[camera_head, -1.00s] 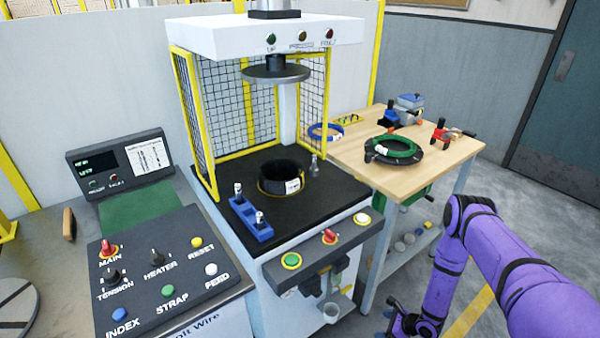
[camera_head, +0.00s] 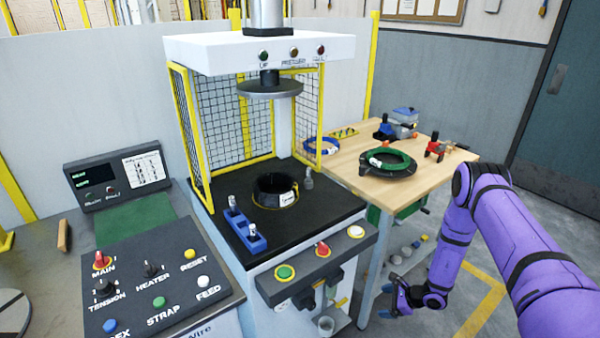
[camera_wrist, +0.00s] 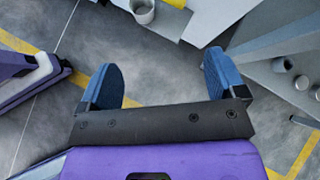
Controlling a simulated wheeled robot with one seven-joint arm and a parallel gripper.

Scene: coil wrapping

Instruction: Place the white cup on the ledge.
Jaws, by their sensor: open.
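A small white-grey cup (camera_head: 326,326) is low at the front of the press, below its button panel, near the bottom edge of the head view. In the wrist view the cup (camera_wrist: 143,12) is at the top, left of centre, against a pale surface, with its mouth showing. My gripper (camera_head: 390,304) is open and empty, to the right of the cup and apart from it. In the wrist view its two blue fingers (camera_wrist: 160,62) are spread over bare floor, with the cup beyond them. I cannot tell for sure which surface is the ledge.
The press panel (camera_head: 318,262) with its buttons juts out above the cup. A wooden table (camera_head: 405,184) holds a green coil (camera_head: 390,161) and tools. Several small round items (camera_head: 408,252) sit on its lower shelf. The floor below my gripper is clear.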

